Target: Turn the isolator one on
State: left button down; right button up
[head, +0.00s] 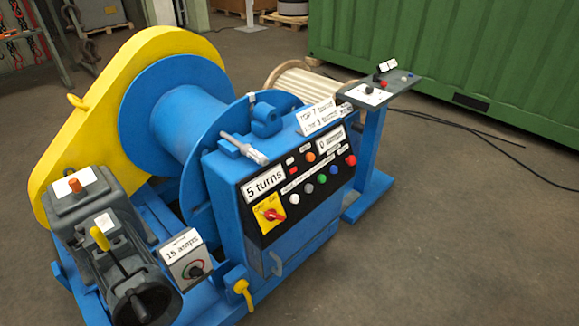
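A red rotary isolator handle (274,215) sits on a yellow square plate (263,208) at the lower left of the black control panel (300,210) on the blue winch cabinet. Small lettering runs along the top of the plate, too small to read surely. The handle looks turned roughly sideways; I cannot tell for sure which position it is set to. A label reading "5 turns" (264,184) is just above it. Neither of my grippers is in view.
Coloured buttons (308,188) sit right of the isolator. A "15 amps" box with a knob (196,270), a yellow lever (243,292) and a grey motor unit (120,250) stand left and below. A blue pedestal (371,150) stands right. Floor in front is clear.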

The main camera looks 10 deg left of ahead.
aim_at(270, 215)
jog(key=l+u, duration=0.1)
jog(key=u, duration=0.25)
jog(key=i+l+u, duration=0.1)
jog(key=u, duration=0.25)
jog(key=l+u, duration=0.1)
jog(key=u, duration=0.25)
jog(key=l+u, duration=0.3)
jog(key=l, duration=0.2)
jog(key=l+u, duration=0.3)
jog(key=l, duration=0.2)
jog(key=k+l, duration=0.1)
jog(key=l, duration=0.45)
jog(key=l+u, duration=0.1)
jog(key=l, duration=0.45)
jog(key=i+l, duration=0.15)
jog(key=l, duration=0.2)
jog(key=i+l, duration=0.2)
jog(key=l, duration=0.2)
